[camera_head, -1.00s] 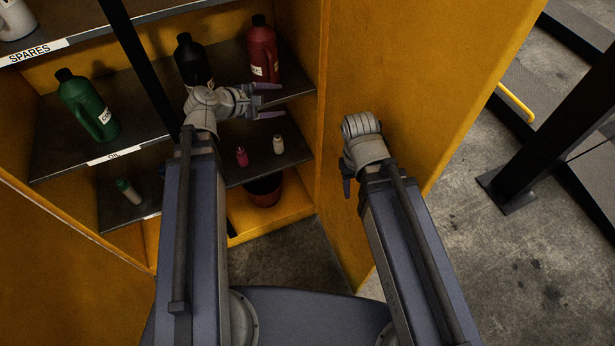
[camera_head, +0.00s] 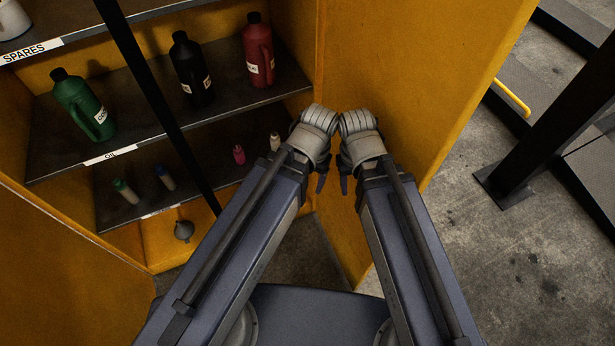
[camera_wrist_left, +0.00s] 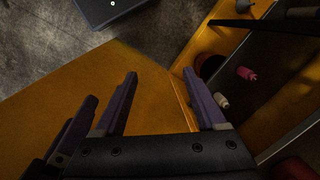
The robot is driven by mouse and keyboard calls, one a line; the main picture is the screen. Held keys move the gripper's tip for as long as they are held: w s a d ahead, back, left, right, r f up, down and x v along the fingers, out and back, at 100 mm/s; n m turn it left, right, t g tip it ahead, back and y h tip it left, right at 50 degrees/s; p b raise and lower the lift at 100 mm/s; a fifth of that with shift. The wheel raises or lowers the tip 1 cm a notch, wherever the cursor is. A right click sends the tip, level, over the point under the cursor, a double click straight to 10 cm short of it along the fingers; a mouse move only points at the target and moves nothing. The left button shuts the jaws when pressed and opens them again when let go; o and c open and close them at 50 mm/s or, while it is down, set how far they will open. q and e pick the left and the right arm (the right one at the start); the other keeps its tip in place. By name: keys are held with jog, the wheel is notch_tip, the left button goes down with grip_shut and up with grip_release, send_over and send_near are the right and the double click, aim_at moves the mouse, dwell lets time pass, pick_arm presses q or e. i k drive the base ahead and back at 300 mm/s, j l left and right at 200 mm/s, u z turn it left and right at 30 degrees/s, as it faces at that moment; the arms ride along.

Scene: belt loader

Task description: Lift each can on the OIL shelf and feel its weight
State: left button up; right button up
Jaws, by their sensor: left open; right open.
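The OIL shelf (camera_head: 140,127) is the middle shelf of a yellow cabinet in the head view. On it stand a green can (camera_head: 84,108) at the left, a black can (camera_head: 192,72) in the middle and a red can (camera_head: 258,55) at the right, all upright with dark caps. My left gripper (camera_head: 321,184) is in front of the cabinet's right side, below and right of the red can, touching none of the cans. Its open, empty fingers show in the left wrist view (camera_wrist_left: 165,100). My right gripper (camera_head: 344,185) is open close beside it, fingers partly hidden.
A dark upright post (camera_head: 157,98) crosses in front of the shelves. The lower shelf holds small bottles, among them a pink one (camera_head: 239,154) and a white one (camera_head: 275,142). A SPARES shelf (camera_head: 95,25) is above. The yellow side panel (camera_head: 420,80) stands at the right.

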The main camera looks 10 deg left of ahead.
aim_at(75, 95)
jog(key=u, duration=1.75)
